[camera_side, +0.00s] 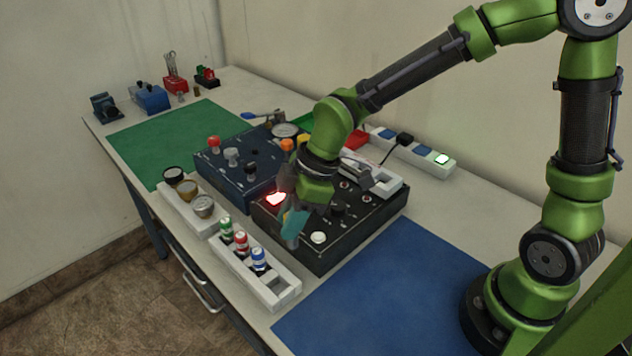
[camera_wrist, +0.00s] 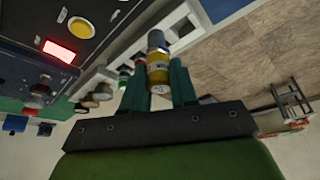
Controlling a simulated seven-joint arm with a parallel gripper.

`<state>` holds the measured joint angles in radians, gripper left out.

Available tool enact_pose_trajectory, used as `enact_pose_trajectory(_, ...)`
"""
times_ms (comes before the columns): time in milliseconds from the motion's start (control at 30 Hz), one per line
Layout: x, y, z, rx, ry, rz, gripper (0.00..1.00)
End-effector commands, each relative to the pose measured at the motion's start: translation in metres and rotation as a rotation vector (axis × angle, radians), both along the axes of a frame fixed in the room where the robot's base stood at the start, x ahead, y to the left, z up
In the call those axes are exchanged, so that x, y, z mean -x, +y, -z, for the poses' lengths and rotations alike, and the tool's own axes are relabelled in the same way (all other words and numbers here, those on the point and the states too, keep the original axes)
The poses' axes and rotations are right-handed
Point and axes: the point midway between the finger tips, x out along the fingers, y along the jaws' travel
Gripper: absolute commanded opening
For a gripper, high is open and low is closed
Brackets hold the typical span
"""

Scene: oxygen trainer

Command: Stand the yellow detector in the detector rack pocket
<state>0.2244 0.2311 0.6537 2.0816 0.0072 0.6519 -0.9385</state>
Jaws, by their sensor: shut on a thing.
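The yellow detector (camera_wrist: 158,72) is a small cylinder with a grey end and a pale label. My gripper (camera_wrist: 157,85) is shut on it, with a teal finger on each side. In the side view my gripper (camera_side: 292,228) hangs over the front of the black panel, beside and above the rack; its fingers largely hide the yellow detector there. The white detector rack (camera_side: 225,256) holds a green detector (camera_side: 225,228), a red detector (camera_side: 241,241) and a blue detector (camera_side: 259,259). An open pocket (camera_side: 284,291) shows at its right end. The held detector appears apart from the rack.
The black panel (camera_side: 330,250), with a lit red display (camera_side: 276,199), stands right behind the rack. A dark blue panel (camera_side: 215,178) and a white rack of round gauges (camera_side: 186,217) lie to the left. The blue mat (camera_side: 390,300) is clear.

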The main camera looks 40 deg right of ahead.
Motion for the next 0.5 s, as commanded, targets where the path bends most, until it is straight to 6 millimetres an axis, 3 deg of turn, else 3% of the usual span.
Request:
enact_pose_trajectory(100,0.011,0.036,-0.001,-0.002,-0.001,-0.199,0.0)
enact_pose_trajectory(200,0.017,0.054,-0.004,-0.002,-0.002,-0.327,0.0)
enact_pose_trajectory(500,0.016,0.055,-0.007,0.001,-0.003,-0.427,0.0)
